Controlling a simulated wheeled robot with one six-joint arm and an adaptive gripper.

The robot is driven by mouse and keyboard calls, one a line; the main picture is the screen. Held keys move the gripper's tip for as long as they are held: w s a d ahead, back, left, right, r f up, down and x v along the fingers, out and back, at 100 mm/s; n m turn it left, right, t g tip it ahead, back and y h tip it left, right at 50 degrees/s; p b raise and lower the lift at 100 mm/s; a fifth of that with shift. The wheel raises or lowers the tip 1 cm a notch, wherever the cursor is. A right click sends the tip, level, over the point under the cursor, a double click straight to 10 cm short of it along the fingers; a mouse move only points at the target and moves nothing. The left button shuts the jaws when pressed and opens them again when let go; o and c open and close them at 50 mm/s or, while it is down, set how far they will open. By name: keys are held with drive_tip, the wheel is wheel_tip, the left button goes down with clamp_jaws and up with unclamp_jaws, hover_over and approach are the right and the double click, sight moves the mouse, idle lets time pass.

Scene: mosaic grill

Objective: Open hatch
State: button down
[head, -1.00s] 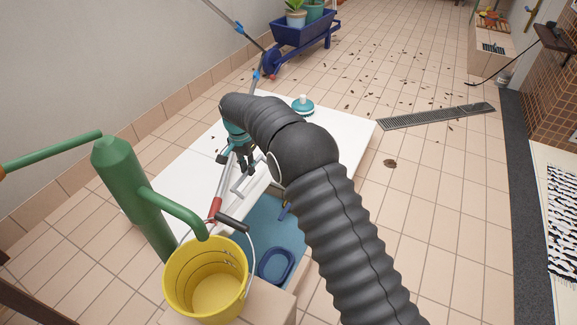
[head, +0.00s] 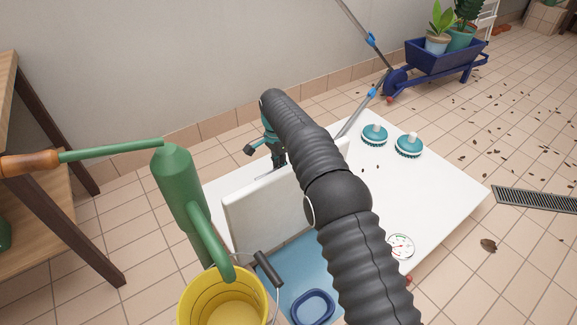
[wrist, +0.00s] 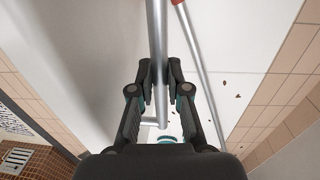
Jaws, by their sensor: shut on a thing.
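The white hatch (head: 262,207) stands steeply raised from the white top, with a pale blue interior (head: 283,262) exposed in front of it. My gripper (head: 279,163) is at the far side of the raised hatch, and its fingertips are partly hidden in the head view. In the wrist view my gripper (wrist: 160,82) is shut on a grey metal handle bar (wrist: 157,40), which runs between its fingers.
A yellow bucket (head: 222,306) and green pump (head: 186,190) stand close at the front left. A blue tub (head: 312,306) lies inside the opening. Two teal brushes (head: 374,134) (head: 408,145) and a gauge (head: 400,246) are on the white top (head: 440,190). A pole (wrist: 200,75) runs beside the bar.

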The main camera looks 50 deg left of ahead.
drive_tip(key=shift+s+f, duration=0.1)
drive_tip(key=shift+f, duration=0.35)
drive_tip(key=c, duration=1.1)
unclamp_jaws()
drive_tip(key=shift+c, duration=0.2)
drive_tip(key=shift+a+r, duration=0.2)
drive_tip(key=shift+r, duration=1.5)
drive_tip(key=shift+a+r, duration=0.15)
drive_tip(key=shift+r, duration=2.05)
